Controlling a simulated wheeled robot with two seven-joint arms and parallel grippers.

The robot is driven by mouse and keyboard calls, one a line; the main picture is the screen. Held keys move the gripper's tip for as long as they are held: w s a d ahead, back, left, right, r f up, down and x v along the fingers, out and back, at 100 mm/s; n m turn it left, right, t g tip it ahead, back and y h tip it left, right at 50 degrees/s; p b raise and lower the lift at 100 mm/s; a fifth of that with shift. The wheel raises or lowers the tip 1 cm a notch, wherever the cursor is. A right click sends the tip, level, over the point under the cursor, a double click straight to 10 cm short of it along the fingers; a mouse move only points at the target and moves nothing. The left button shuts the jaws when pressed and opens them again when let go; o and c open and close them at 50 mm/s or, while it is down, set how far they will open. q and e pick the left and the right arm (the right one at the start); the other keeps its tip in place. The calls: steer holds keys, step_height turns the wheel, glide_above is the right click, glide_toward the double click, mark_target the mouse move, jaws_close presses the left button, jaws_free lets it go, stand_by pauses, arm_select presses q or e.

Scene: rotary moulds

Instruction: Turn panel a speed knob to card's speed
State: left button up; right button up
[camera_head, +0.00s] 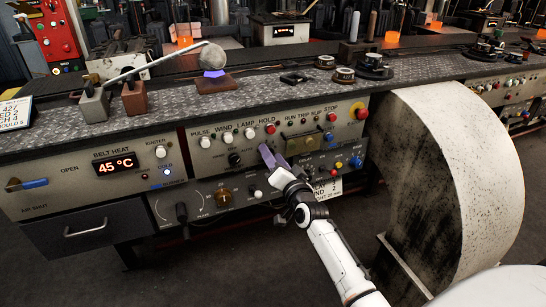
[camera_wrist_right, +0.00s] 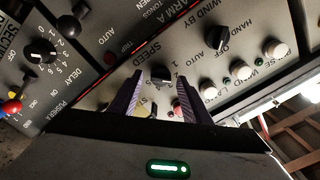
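The speed knob (camera_wrist_right: 160,75) is a dark knob under the label SPEED on the grey panel in the right wrist view. Numbers 1 and 2 show beside it; its pointer setting is too unclear to read. My right gripper (camera_wrist_right: 158,92) is open, its two purple fingers on either side of the knob; contact cannot be told. In the head view my right gripper (camera_head: 272,160) is at the panel front and hides the knob. A white card (camera_head: 14,112) at the left edge is cut off; part of it reads "ED 2". My left gripper is not in view.
A black wind knob (camera_wrist_right: 219,38) and several pale push buttons (camera_wrist_right: 240,70) sit right of the speed knob in the wrist view. A delay knob (camera_wrist_right: 40,52) is at left. A large curved cover (camera_head: 455,150) stands right of my arm in the head view.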

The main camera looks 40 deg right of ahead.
arm_select(q)
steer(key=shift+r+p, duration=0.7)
steer(key=shift+p, duration=0.25)
arm_select(e)
steer(key=v, duration=1)
steer(key=shift+s, duration=0.2)
arm_select(q)
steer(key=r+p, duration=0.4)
steer(key=p, duration=0.2)
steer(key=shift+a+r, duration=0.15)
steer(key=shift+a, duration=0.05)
arm_select(e)
steer(key=s+a+f+n+g+y, duration=0.3)
steer(key=s+a+f+n, duration=0.4)
steer(key=s+a, duration=0.4)
steer(key=s+a+f+n+g+y, duration=0.4)
steer(key=s+a+f+n, duration=0.3)
steer(key=s+a, duration=0.4)
steer(key=s+g, duration=0.1)
steer(key=s, duration=0.2)
steer(key=shift+a+g, duration=0.3)
steer(key=shift+g, duration=0.1)
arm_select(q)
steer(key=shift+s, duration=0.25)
arm_select(e)
steer(key=shift+r, duration=0.1)
steer(key=shift+c, duration=0.6)
